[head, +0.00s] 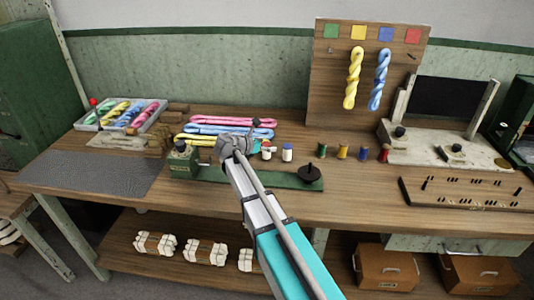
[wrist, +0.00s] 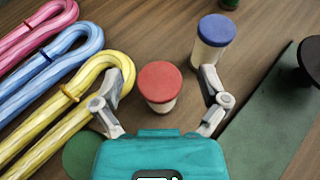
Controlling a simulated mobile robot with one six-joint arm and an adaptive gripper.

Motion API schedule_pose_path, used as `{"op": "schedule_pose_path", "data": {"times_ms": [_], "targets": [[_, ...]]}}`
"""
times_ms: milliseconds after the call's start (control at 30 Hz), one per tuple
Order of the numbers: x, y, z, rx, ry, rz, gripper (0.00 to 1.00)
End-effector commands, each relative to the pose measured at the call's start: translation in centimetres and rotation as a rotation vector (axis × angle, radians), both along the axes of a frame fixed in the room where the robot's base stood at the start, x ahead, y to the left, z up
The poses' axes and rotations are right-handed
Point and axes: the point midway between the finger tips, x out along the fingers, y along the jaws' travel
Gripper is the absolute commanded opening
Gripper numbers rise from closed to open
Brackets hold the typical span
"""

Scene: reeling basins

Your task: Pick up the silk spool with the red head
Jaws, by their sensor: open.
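The silk spool with the red head (wrist: 160,84) stands upright on the bench, with a pale body under a round red top. In the wrist view it lies between the two spread fingers of my gripper (wrist: 163,98), slightly left of the middle, and neither finger visibly touches it. In the head view the red-headed spool (head: 267,153) is partly hidden by my gripper (head: 250,147). A similar spool with a blue head (wrist: 212,40) stands just to its right, close to the right finger. My gripper is open and empty.
Twisted yellow (wrist: 75,112), blue (wrist: 60,60) and pink (wrist: 35,28) skeins lie left of the gripper, the yellow one near the left finger. A green base (wrist: 265,115) with a black disc (head: 309,173) lies to the right. Several coloured thread spools (head: 342,151) stand farther right.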

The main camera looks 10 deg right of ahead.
Motion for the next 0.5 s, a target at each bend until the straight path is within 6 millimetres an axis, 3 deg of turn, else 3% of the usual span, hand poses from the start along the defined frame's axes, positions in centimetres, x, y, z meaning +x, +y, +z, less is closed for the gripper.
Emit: {"op": "schedule_pose_path", "data": {"times_ms": [367, 500], "targets": [[-0.03, 0.01, 0.01, 0.0, 0.0, 0.0, 0.94], [-0.02, 0.02, 0.02, 0.0, 0.0, -0.001, 0.7]]}}
